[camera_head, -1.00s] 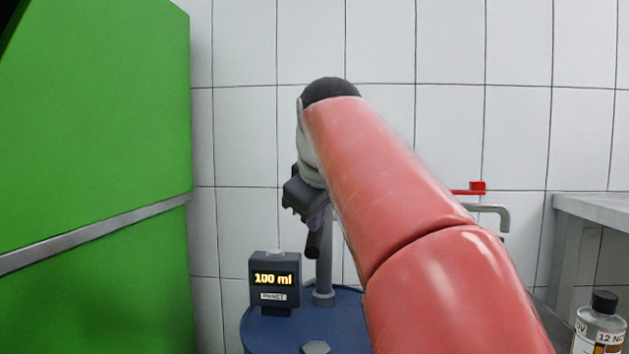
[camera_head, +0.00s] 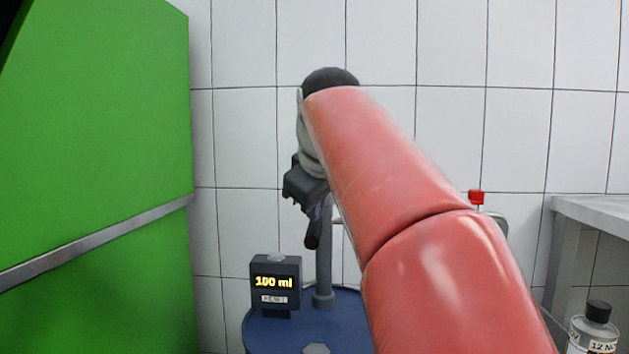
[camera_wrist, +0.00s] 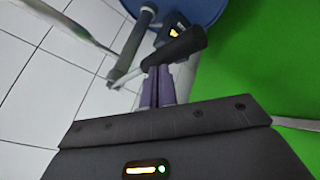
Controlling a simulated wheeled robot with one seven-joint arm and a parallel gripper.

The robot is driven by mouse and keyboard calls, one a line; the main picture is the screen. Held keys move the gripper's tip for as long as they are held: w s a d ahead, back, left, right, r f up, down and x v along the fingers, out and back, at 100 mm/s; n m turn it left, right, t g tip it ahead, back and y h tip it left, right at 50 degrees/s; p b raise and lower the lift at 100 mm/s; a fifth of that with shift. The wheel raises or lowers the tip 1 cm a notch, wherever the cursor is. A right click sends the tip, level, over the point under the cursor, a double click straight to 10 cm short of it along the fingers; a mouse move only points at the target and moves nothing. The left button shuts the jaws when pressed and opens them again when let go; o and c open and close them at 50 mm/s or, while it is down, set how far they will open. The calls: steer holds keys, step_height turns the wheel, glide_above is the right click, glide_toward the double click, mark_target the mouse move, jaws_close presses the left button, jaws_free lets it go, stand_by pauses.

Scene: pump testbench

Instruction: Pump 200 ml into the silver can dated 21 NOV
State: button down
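The display (camera_head: 275,283) on the blue drum (camera_head: 270,333) reads "100 ml". The grey pump column (camera_head: 323,265) stands upright on the drum. My gripper (camera_head: 318,208) is at the upper part of the column, partly hidden by my arm. In the wrist view my purple fingers (camera_wrist: 158,87) are close together, and a dark handle (camera_wrist: 178,50) crosses at their tips. I cannot tell whether it lies between them. The handle's dark lower end (camera_head: 312,236) shows below my gripper. A can (camera_head: 594,327) at lower right has a partly visible "12 NO" label. No 21 NOV can shows.
A green cabinet (camera_head: 95,150) fills the left side. A grey bench (camera_head: 592,208) stands at right, and a red part (camera_head: 476,197) shows beside my arm. White tiled wall (camera_head: 440,60) lies behind. The drum's right side is hidden by my arm.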

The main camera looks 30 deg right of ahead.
steer(key=shift+w+d+r+p, duration=0.1)
steer(key=shift+w+r+p, duration=0.1)
steer(key=shift+r+p, duration=1.55)
steer(key=shift+w+d+r+p, duration=0.1)
steer(key=shift+w+r+p, duration=0.05)
steer(key=shift+r+p, duration=1.55)
steer(key=r, duration=0.2)
steer(key=r+p, duration=0.1)
steer(key=r, duration=0.1)
steer(key=shift+w+d+r, duration=0.15)
steer(key=shift+w+r, duration=0.05)
steer(key=shift+r, duration=0.2)
